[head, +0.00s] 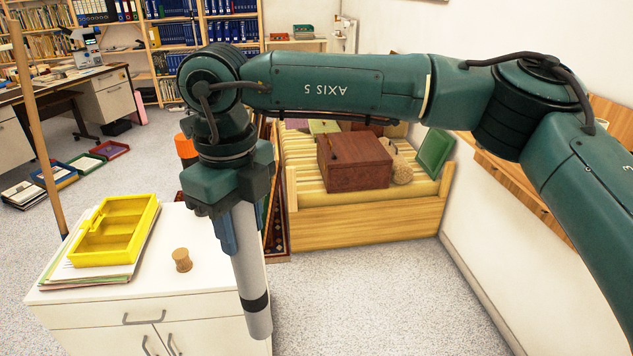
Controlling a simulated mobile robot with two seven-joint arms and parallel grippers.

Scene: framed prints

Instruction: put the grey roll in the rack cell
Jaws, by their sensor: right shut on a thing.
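The grey roll (247,255) is a long pale tube with a black band near its lower end. My right gripper (235,218) is shut on its upper part, and the roll hangs down, slightly tilted, in front of the right side of a white cabinet. Whether it touches the cabinet cannot be told. A blue part shows beside the roll under the gripper body. I cannot make out a rack cell for certain. My left gripper is not in view.
On the cabinet top (150,283) are a yellow divided tray (115,230) on papers and a small cork-coloured spool (182,260). Behind, a wooden daybed (365,222) bears a dark red box (354,163) and a green item (434,152). Floor to the cabinet's right is clear.

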